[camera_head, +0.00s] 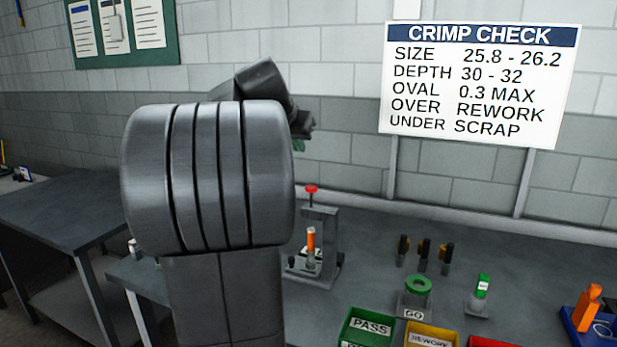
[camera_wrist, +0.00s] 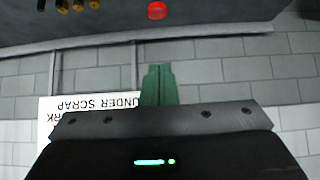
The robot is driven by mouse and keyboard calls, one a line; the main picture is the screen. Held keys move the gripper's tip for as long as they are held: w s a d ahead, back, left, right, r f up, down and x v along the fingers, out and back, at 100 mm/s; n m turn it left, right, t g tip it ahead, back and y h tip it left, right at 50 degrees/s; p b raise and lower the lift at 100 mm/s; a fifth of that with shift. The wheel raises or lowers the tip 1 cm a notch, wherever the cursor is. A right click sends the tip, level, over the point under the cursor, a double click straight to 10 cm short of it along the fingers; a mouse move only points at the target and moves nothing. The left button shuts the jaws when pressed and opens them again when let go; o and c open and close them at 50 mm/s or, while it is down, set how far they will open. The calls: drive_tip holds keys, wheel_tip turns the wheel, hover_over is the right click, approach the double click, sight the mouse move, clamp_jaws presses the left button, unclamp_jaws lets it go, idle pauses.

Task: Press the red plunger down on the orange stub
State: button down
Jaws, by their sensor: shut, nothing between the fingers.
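The red plunger (camera_head: 311,189) is a small round knob on top of a grey press (camera_head: 328,225) on the bench. The orange stub (camera_head: 311,239) stands upright inside the press, below the knob and apart from it. My gripper (camera_head: 299,145) is mostly hidden behind my arm in the head view; a bit of green finger shows above and slightly left of the knob. In the wrist view its green fingers (camera_wrist: 159,68) are shut together and empty. The red plunger (camera_wrist: 157,11) shows beyond their tips there, with a gap between.
Right of the press stand several dark plugs (camera_head: 424,252), a green ring on a GO block (camera_head: 417,287), a green-capped piece (camera_head: 482,286) and an orange tool (camera_head: 587,308). PASS (camera_head: 369,329) and REWORK (camera_head: 432,337) bins sit in front. My arm hides the bench left of the press.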

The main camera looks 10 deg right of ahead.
drive_tip(key=p, duration=0.1)
hover_over(309, 189)
wheel_tip(309, 189, down, 7)
wheel_tip(309, 189, down, 3)
drive_tip(key=shift+w+r, duration=0.1)
drive_tip(key=shift+r, duration=0.1)
drive_tip(key=shift+f, duration=0.8)
drive_tip(key=shift+f, duration=0.15)
